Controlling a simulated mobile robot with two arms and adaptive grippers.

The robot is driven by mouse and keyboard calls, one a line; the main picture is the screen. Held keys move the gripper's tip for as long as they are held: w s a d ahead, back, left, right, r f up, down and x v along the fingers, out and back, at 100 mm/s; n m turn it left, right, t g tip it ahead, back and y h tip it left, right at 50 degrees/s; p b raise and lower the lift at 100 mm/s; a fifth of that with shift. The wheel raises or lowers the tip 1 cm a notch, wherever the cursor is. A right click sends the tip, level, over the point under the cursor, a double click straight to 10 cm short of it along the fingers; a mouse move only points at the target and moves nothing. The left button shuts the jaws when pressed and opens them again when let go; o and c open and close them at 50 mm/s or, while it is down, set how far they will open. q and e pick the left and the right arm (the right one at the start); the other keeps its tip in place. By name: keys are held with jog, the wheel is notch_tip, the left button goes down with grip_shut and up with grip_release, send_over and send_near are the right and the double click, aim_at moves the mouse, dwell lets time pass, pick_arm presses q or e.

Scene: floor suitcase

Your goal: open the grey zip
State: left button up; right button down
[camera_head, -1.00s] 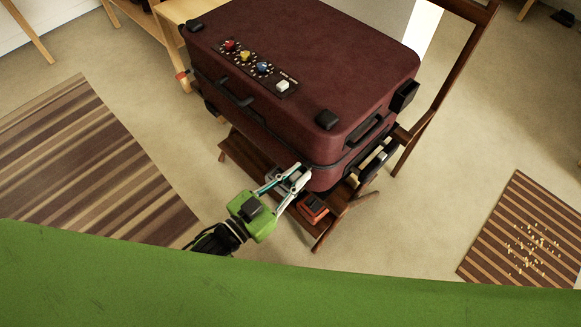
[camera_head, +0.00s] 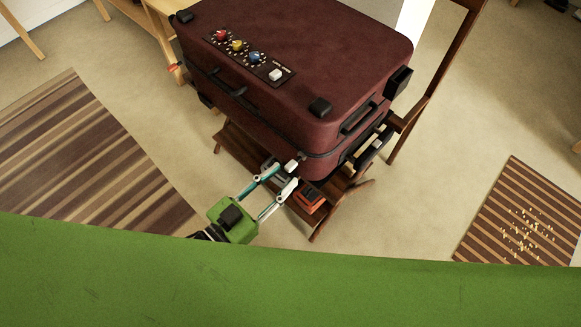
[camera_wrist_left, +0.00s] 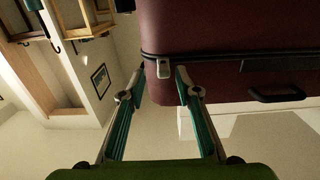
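The maroon suitcase (camera_head: 330,60) lies on a wooden folding chair, with a dark zip seam running around its side. The small grey zip (camera_head: 291,166) sits on the seam at the suitcase's near corner. It also shows in the left wrist view (camera_wrist_left: 163,68). My left gripper (camera_head: 283,174) is open and empty, its teal-sided fingers pointing at that corner. In the left wrist view its fingertips (camera_wrist_left: 160,85) stand apart on either side of the zip's line, the right one closer to it. I cannot tell whether either finger touches the suitcase. My right gripper is not in view.
The wooden chair (camera_head: 235,143) stands under the suitcase, and an orange-red object (camera_head: 309,197) lies beside my left fingers. Striped rugs lie at left (camera_head: 90,150) and right (camera_head: 515,215). A wooden table (camera_head: 155,25) stands behind.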

pick_arm(q)
jog(key=v, duration=0.7)
jog(key=shift+s, duration=0.1)
